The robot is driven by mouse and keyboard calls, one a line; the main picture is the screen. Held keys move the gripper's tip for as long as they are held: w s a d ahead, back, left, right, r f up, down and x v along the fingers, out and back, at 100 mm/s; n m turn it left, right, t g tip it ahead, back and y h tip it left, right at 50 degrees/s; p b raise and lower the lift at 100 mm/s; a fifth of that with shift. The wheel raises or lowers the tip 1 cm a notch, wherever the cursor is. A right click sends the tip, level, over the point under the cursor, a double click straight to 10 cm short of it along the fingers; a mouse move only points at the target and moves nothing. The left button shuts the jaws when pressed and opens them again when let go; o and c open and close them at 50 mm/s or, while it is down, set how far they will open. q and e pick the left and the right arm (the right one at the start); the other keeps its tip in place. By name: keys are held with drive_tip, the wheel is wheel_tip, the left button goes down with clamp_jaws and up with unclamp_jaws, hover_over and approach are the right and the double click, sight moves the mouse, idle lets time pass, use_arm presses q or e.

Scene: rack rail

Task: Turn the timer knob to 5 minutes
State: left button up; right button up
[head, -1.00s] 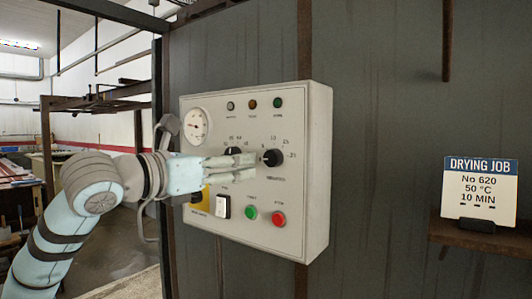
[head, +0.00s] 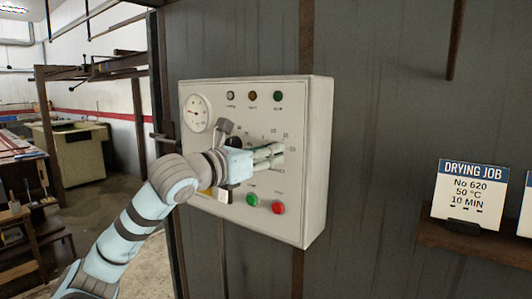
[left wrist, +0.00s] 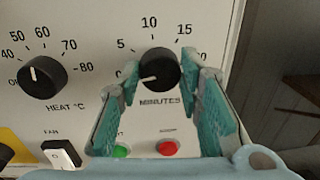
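The timer knob (left wrist: 160,69) is a round black knob above the word MINUTES on a pale control box (head: 318,150). Its white pointer mark faces lower left, below the 5 label; the scale's low end is partly hidden by a finger. My left gripper (left wrist: 162,76) is open, with one teal fingertip at each side of the timer knob. Small gaps seem to remain, though contact is hard to judge. In the head view, my left gripper (head: 277,155) covers the timer knob.
The heat knob (left wrist: 42,77) points roughly at 50. A fan switch (left wrist: 60,153), green button (head: 252,200) and red button (head: 278,208) sit below. A card (head: 467,195) reading No 620, 50 °C, 10 MIN stands on a shelf at right; another card (head: 526,210) is cut off.

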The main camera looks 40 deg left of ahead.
use_arm(q)
drive_tip(key=shift+d, duration=0.15)
drive_tip(key=shift+c, duration=0.6)
drive_tip(key=shift+m, duration=0.3)
drive_tip(key=m+p, duration=0.2)
drive_tip(key=m, duration=0.6)
drive_tip(key=shift+r+g, duration=0.1)
drive_tip(key=shift+g, duration=0.2)
drive_tip(key=o, duration=1.2)
drive_tip(key=shift+c, duration=0.2)
